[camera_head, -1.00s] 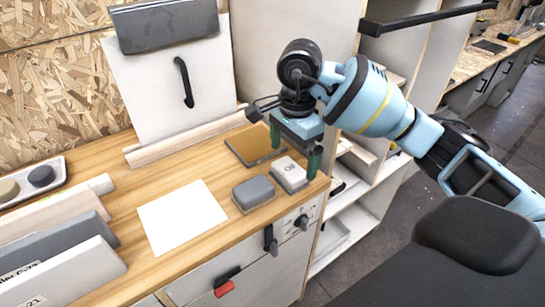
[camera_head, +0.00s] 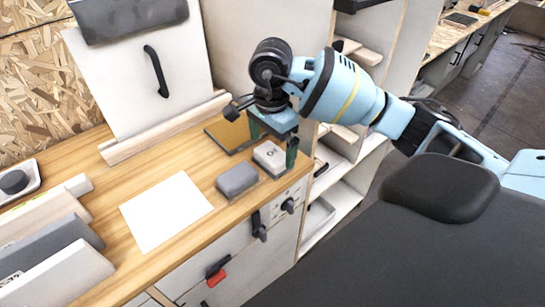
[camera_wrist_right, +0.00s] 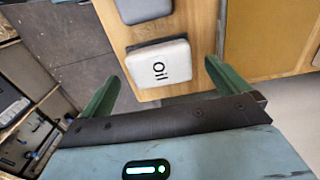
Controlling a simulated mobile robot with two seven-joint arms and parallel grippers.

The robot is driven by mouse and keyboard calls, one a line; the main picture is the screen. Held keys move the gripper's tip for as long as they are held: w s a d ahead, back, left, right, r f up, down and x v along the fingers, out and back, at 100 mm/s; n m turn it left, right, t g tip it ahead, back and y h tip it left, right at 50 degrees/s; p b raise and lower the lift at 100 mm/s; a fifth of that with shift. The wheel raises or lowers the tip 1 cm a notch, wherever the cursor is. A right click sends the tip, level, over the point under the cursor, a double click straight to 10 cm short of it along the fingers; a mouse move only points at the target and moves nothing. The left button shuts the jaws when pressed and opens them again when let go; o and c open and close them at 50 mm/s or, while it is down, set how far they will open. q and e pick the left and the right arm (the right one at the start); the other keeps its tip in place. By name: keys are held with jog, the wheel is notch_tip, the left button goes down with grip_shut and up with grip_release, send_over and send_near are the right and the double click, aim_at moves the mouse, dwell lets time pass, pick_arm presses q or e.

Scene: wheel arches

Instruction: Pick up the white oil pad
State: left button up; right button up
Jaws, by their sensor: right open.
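The white oil pad (camera_head: 270,156) lies on the wooden worktop near its right front edge. In the right wrist view the pad (camera_wrist_right: 158,64) shows the word "Oil" and sits ahead of the fingertips, between their lines. My right gripper (camera_head: 273,146) is open, with one green finger on each side of the pad as seen from the head. In the right wrist view the open gripper (camera_wrist_right: 160,90) holds nothing. Whether the fingers touch the pad cannot be told. My left gripper is not in view.
A grey pad (camera_head: 237,180) lies just left of the oil pad, and a brown sanding sheet (camera_head: 229,133) lies behind it. A white sheet (camera_head: 166,211) lies further left. Grey and white boards (camera_head: 50,262) stand at the left. Knobs (camera_head: 289,205) project from the front panel.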

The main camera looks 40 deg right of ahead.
aim_at(272, 152)
jog(key=shift+f, duration=1.75)
jog(key=c, duration=0.9)
jog(key=shift+r, duration=0.1)
notch_tip(272, 152, up, 10)
jog(key=shift+f, duration=0.1)
